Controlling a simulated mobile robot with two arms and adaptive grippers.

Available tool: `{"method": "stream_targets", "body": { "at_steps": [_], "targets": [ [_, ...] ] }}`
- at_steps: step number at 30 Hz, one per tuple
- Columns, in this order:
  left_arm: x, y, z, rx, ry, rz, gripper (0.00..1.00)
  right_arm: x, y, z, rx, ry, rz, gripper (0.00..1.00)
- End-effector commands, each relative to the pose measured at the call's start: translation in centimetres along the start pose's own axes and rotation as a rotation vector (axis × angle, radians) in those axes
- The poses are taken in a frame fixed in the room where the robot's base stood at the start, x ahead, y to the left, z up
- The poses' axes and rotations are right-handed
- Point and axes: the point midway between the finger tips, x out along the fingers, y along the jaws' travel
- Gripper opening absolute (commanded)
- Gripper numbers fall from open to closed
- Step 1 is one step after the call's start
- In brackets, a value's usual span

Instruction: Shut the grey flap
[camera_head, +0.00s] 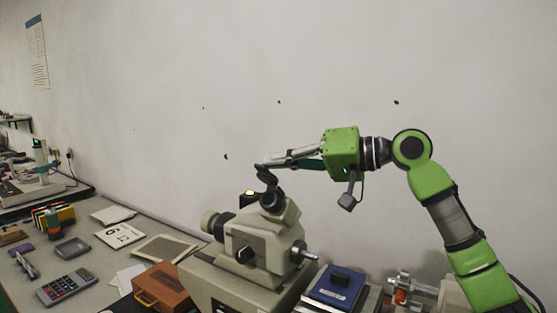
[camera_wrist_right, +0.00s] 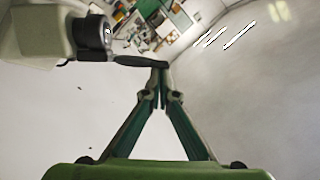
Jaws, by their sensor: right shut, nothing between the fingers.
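A grey-beige machine (camera_head: 262,238) stands on the bench with a dark round eyepiece (camera_head: 273,200) on top. The dark grey flap (camera_head: 266,176) stands up from the eyepiece's rim, open. In the right wrist view the flap (camera_wrist_right: 138,61) shows nearly edge-on, reaching from the eyepiece (camera_wrist_right: 91,33) to the fingertips. My right gripper (camera_head: 259,166) comes in from the right, its fingers shut and empty. Its tips (camera_wrist_right: 160,68) are at the flap's free end; I cannot tell whether they touch. My left gripper is not in view.
An orange-brown case (camera_head: 163,287) stands left of the machine, and a blue box (camera_head: 336,287) right of it. A calculator (camera_head: 66,287) and a grey tray (camera_head: 72,248) lie further left.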

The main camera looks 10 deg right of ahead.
Motion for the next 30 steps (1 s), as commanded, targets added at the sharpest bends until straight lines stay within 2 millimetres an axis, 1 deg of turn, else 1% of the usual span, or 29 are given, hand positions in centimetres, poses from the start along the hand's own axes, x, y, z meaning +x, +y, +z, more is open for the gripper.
{"method": "stream_targets", "body": {
  "at_steps": [12, 23, 30],
  "targets": [
    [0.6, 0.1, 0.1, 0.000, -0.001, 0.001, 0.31, 0.7, -0.5, 2.8, -0.380, -0.002, 0.094, 0.00],
    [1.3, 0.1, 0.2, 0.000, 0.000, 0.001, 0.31, 1.3, 0.0, 5.1, -0.713, -0.001, 0.178, 0.00],
    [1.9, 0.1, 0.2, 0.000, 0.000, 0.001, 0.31, 1.6, 0.8, 6.5, -0.933, -0.003, 0.234, 0.00]
  ]
}}
